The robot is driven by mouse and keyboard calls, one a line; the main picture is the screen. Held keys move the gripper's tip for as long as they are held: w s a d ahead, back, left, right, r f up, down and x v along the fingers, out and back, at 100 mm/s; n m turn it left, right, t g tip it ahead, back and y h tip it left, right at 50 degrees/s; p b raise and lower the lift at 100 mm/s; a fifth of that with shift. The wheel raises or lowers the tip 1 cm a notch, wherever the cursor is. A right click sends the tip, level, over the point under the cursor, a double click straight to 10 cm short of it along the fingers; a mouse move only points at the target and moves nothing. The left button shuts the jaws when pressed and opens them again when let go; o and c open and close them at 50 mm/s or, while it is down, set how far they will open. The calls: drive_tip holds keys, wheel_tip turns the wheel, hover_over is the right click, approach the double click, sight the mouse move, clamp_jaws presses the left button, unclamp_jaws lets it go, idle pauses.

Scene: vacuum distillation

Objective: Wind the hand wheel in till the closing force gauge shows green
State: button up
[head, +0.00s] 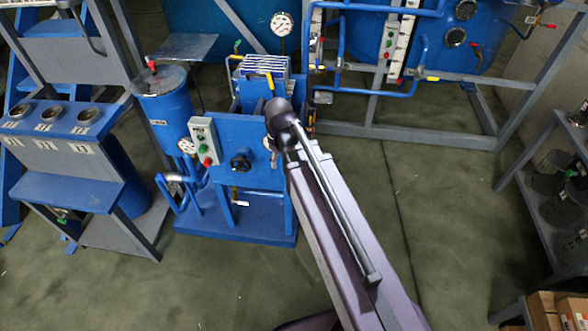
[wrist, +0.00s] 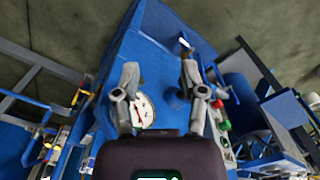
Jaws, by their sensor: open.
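The blue press (head: 252,132) stands on the floor in the head view. Its dark hand wheel (head: 240,160) is on the front face.
A control box (head: 205,142) with red and green buttons sits left of the wheel. A blue tank (head: 165,105) stands at the press's left, a pipe frame (head: 375,78) behind right, a grey shelf (head: 540,190) far right. Floor (head: 450,200) in front is clear.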

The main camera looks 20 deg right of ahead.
drive_tip(key=shift+s+d+r+m, duration=0.1)
drive_tip(key=shift+s+d+m, duration=0.4)
drive_tip(key=shift+s, duration=0.35)
drive_tip(key=shift+s+d+m, duration=0.45)
drive_tip(key=shift+s+m, duration=0.05)
drive_tip(key=shift+s, duration=0.35)
drive_tip(key=shift+s+d+r+m, duration=0.1)
drive_tip(key=shift+s+d+m, duration=0.4)
drive_tip(key=shift+s, duration=0.35)
drive_tip(key=shift+a, duration=0.1)
drive_tip(key=n, duration=1.3)
hover_over(239, 158)
drive_tip(key=shift+w+f, duration=0.1)
drive_tip(key=shift+f, duration=0.3)
drive_tip(key=shift+f+b, duration=0.1)
drive_tip(key=shift+b, duration=0.25)
wheel_tip(239, 158, down, 14)
drive_tip(key=b, duration=1.3)
drive_tip(key=shift+r+b, duration=0.2)
drive_tip(key=shift+b, duration=0.1)
